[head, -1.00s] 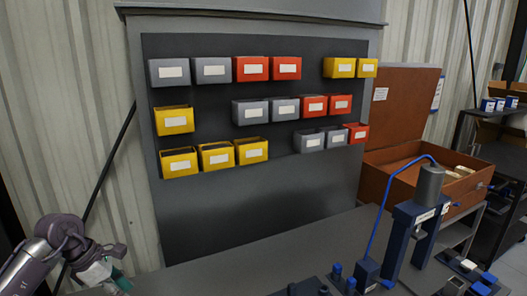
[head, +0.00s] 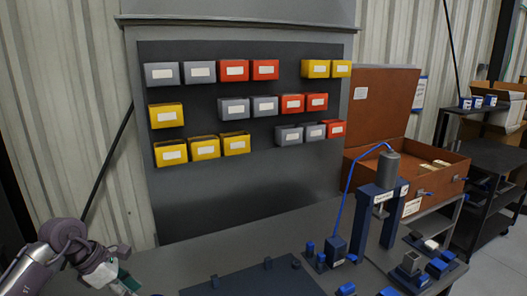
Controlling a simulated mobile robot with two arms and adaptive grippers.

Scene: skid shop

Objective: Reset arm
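In the head view, part of my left arm comes in at the bottom left corner, low beside the workbench (head: 225,262). Its gripper fingers are not clearly visible; the arm runs out of the picture at the bottom edge. My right arm and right gripper are not in view. No held object shows.
A dark panel with grey, red and yellow bins (head: 205,147) stands behind the bench. A blue press (head: 378,200) stands on the bench at right, with small blue parts around it. An open brown box (head: 440,170) and a dark shelf cart (head: 495,170) are further right.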

